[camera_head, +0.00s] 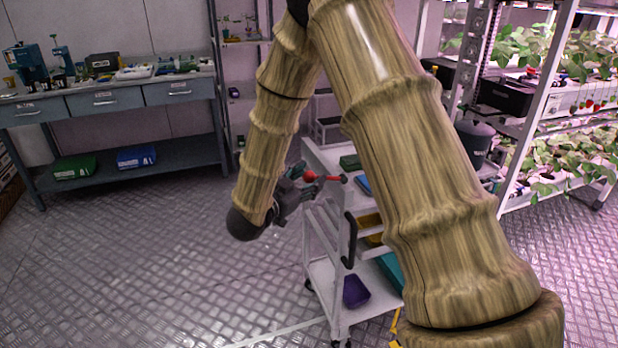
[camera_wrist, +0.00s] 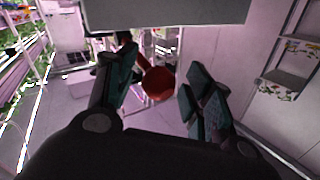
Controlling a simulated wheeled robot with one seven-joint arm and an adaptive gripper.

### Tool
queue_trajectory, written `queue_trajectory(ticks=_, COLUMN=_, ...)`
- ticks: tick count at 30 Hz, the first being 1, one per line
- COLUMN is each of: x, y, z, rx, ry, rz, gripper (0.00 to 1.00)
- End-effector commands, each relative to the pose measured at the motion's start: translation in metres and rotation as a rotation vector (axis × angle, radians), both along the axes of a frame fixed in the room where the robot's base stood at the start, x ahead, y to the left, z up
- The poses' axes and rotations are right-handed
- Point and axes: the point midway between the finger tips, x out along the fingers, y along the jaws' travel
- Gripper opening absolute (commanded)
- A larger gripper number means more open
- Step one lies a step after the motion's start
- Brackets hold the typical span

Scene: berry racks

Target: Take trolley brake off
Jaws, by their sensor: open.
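The white trolley (camera_head: 327,152) stands in the middle of the head view, partly hidden behind my arm. A red brake lever with a round red knob (camera_head: 310,176) sticks out from its left side, near the top. My gripper (camera_head: 306,184) is at the knob, coming from the left. In the wrist view the red knob (camera_wrist: 158,84) lies between the two fingers of my open gripper (camera_wrist: 153,88). The fingers are apart, with a gap visible on the right side; I cannot tell whether the left finger touches the knob. The lever's shaft runs away behind the knob.
The trolley has a black handle (camera_head: 349,240) and a purple bin (camera_head: 355,291) on its lower shelf. A workbench (camera_head: 128,96) stands at the back left. Plant racks (camera_head: 541,110) stand at the right. The floor left of the trolley is clear.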

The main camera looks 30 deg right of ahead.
Motion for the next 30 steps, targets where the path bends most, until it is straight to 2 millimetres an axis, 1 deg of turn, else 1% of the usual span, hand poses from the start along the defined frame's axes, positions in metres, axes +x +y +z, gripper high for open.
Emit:
queue_trajectory(ticks=4, x=0.002, y=-0.005, z=0.000, rx=0.000, ry=0.000, rz=-0.001, gripper=0.52)
queue_trajectory(ticks=11, x=0.002, y=-0.006, z=0.000, rx=0.000, ry=0.000, rz=0.000, gripper=0.52)
queue_trajectory(ticks=12, x=0.002, y=-0.006, z=0.000, rx=0.000, ry=0.000, rz=0.000, gripper=0.50)
queue_trajectory(ticks=14, x=0.002, y=-0.006, z=0.000, rx=0.000, ry=0.000, rz=0.000, gripper=0.39)
queue_trajectory(ticks=15, x=0.002, y=-0.006, z=0.000, rx=0.000, ry=0.000, rz=0.000, gripper=0.32)
queue_trajectory(ticks=20, x=0.002, y=-0.005, z=0.000, rx=-0.001, ry=-0.001, rz=0.001, gripper=0.02)
queue_trajectory(ticks=21, x=0.003, y=-0.005, z=0.001, rx=-0.001, ry=-0.001, rz=0.001, gripper=0.00)
queue_trajectory(ticks=26, x=0.005, y=-0.003, z=0.003, rx=0.005, ry=-0.005, rz=0.005, gripper=0.00)
queue_trajectory(ticks=30, x=0.012, y=0.008, z=0.008, rx=0.029, ry=-0.013, rz=0.023, gripper=0.00)
